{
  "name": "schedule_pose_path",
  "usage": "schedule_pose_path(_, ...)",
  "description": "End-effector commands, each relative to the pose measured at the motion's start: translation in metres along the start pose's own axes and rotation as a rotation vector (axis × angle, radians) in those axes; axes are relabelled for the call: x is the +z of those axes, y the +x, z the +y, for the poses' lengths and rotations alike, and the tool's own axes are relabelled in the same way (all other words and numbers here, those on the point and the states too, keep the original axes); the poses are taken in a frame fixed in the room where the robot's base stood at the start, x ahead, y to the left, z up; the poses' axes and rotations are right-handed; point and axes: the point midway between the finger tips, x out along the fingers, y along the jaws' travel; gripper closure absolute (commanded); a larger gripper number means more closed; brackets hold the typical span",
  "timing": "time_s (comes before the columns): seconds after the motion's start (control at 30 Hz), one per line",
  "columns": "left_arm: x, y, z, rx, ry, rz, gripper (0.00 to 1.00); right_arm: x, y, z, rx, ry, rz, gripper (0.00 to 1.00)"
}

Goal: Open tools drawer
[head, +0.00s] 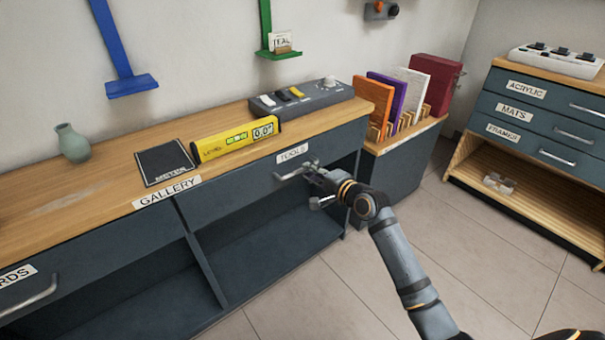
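The tools drawer (235,182) is a dark blue-grey front under the wooden bench top, with a white TOOLS label (292,152). It looks shut, its front in line with the bench. Its metal bar handle (290,173) sits below the label. My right gripper (313,183) is at the right end of this handle, in front of the drawer. The gripper is small in the picture and partly covers the handle's end, so I cannot tell whether its fingers are closed on the bar. My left gripper is not in view.
On the bench stand a yellow level (235,140), a dark mat (165,164), a grey control box (300,97) and a green vase (72,143). An open shelf (270,245) lies below the drawer. A cabinet with drawers (545,120) stands right. The tiled floor (480,250) is clear.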

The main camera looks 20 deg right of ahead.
Motion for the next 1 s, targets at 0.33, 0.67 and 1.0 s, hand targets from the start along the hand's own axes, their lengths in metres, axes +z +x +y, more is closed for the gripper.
schedule_pose_path(0.33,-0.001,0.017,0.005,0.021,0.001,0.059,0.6,0.001,0.038,0.0,0.0,0.0,-0.001,0.81)
schedule_pose_path(0.67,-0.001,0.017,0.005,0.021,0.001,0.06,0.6,0.001,0.038,0.0,0.001,-0.001,-0.001,0.96)
schedule_pose_path(1.0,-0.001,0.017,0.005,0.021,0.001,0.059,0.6,0.0,0.038,0.001,0.001,-0.001,0.0,1.0)
